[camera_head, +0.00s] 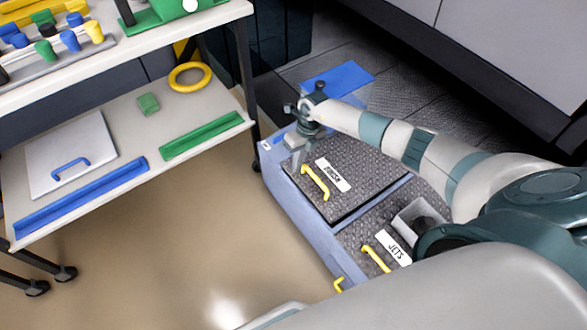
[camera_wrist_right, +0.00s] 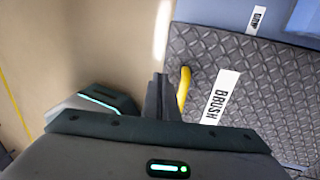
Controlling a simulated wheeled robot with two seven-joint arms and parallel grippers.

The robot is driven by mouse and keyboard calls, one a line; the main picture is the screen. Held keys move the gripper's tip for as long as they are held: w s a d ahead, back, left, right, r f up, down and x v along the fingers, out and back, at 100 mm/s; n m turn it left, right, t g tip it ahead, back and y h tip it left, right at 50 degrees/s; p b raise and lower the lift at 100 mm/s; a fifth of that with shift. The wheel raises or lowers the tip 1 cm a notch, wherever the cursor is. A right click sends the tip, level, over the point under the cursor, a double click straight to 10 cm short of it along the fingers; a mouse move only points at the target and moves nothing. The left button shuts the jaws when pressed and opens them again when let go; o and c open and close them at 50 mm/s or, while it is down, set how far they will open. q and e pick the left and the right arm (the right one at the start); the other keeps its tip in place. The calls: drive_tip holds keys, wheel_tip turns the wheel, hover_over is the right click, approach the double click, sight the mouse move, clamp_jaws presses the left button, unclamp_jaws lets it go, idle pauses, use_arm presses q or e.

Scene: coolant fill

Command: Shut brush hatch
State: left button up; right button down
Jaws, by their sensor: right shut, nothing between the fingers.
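The brush hatch (camera_head: 360,170) is a dark, diamond-plate lid with a yellow handle (camera_head: 316,183) and a white label, in a blue-grey housing (camera_head: 297,207). It looks to lie flat in its frame; I cannot tell whether it is fully seated. My right gripper (camera_head: 297,166) is shut and empty, pointing down by the hatch's far left corner, just beyond the handle. In the right wrist view its fingers (camera_wrist_right: 160,97) show beside the yellow handle (camera_wrist_right: 184,88), with the BRUSH label (camera_wrist_right: 220,97) to the right. Contact cannot be told. My left gripper is not in view.
The JETS hatch (camera_head: 352,236) lies beside the brush hatch, nearer me, with its own yellow handle (camera_head: 376,259). A blue sheet (camera_head: 338,79) lies behind the housing. A two-level trolley (camera_head: 118,205) stands at left. Floor between trolley and housing is clear.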

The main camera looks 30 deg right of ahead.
drive_tip(key=a+v, duration=0.1)
drive_tip(key=v, duration=0.8)
drive_tip(key=shift+r, duration=0.25)
drive_tip(key=shift+s, duration=0.1)
